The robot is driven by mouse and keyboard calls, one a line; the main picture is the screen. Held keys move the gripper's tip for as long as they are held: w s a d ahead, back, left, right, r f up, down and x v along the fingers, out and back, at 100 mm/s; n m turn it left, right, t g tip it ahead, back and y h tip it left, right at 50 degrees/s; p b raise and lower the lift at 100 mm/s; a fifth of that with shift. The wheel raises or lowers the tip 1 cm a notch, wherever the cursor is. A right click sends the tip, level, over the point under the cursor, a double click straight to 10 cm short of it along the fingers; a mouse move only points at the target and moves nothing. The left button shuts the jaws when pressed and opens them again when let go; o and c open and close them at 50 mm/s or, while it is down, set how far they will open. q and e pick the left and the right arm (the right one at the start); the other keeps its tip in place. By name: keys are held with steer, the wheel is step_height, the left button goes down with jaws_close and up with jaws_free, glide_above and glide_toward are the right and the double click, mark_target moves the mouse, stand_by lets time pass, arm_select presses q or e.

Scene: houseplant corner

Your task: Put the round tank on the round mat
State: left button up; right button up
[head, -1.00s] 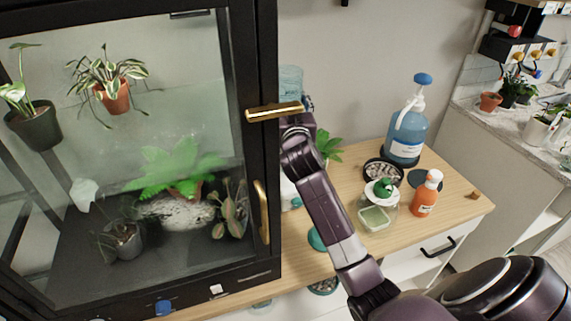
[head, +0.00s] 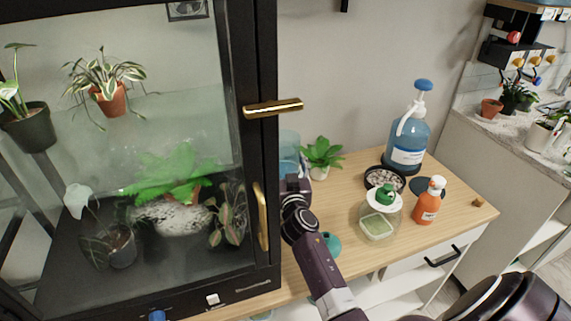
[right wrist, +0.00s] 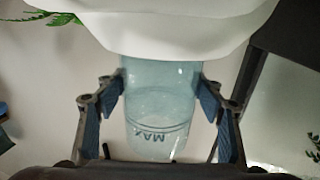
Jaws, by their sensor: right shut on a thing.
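The round tank (head: 288,150) is a clear bluish vessel at the left of the wooden tabletop, beside the cabinet edge and partly hidden by my arm. In the right wrist view the tank (right wrist: 160,110) is between the two fingers of my right gripper (right wrist: 163,100), which is shut on it. In the head view my right gripper (head: 291,182) is small and partly hidden. The dark round mat (head: 417,183) lies at the right of the tabletop, partly behind the orange bottle, with its visible part bare. My left gripper is not in view.
A potted fern (head: 321,153) stands right of the tank. A pebble dish (head: 384,178), blue pump bottle (head: 408,140), glass jar (head: 380,218) and orange bottle (head: 427,205) surround the mat. A white rounded body (right wrist: 165,28) adjoins the tank. The black cabinet (head: 262,180) bounds the left.

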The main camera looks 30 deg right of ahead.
steer(key=shift+f, duration=0.2)
steer(key=o, duration=1.5)
